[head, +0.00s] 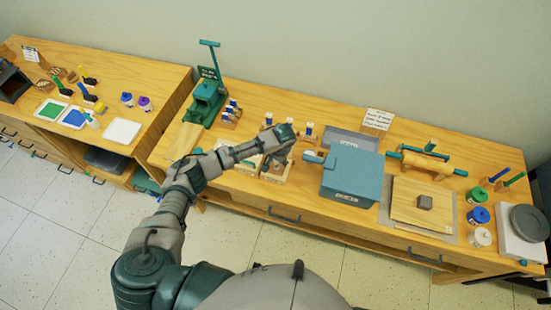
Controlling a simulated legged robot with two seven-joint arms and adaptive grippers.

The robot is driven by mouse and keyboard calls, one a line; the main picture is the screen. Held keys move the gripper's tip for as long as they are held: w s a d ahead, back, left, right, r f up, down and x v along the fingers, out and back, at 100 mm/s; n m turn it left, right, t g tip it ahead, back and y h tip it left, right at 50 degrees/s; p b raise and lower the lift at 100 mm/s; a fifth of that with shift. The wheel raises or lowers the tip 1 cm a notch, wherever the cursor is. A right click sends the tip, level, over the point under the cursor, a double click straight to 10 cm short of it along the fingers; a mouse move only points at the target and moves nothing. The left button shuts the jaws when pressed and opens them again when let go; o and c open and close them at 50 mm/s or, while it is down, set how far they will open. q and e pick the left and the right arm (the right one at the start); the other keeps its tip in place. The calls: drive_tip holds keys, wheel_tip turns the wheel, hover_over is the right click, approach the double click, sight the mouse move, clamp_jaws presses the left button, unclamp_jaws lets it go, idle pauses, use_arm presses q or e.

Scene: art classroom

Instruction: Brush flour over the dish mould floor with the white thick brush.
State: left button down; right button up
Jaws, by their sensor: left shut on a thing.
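My left gripper (279,154) is over the middle of the long wooden table, above a small wooden stand (272,178). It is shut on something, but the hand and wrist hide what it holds. A pale, shallow piece (249,163) lies just left of the gripper, partly behind my left forearm. I cannot tell if it is the dish mould. I cannot make out the white thick brush or any flour for sure. My right gripper is out of view.
A blue-grey box machine (353,175) stands close right of the gripper, with a grey tray (348,140) behind it. A green press (205,98) stands left. A wooden board (420,205), coloured jars (478,215) and a wheel (528,222) are further right. Paint trays (77,117) are on the left table.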

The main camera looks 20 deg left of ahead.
use_arm(q)
drive_tip(key=shift+f, duration=0.5)
idle(0.3)
drive_tip(key=shift+a+p, duration=0.5)
drive_tip(key=shift+p, duration=0.55)
drive_tip(key=shift+a+p, duration=0.25)
drive_tip(key=shift+p, duration=0.15)
drive_tip(key=shift+d, duration=0.1)
drive_tip(key=shift+s+d+p, duration=0.1)
drive_tip(key=shift+d+p, duration=0.3)
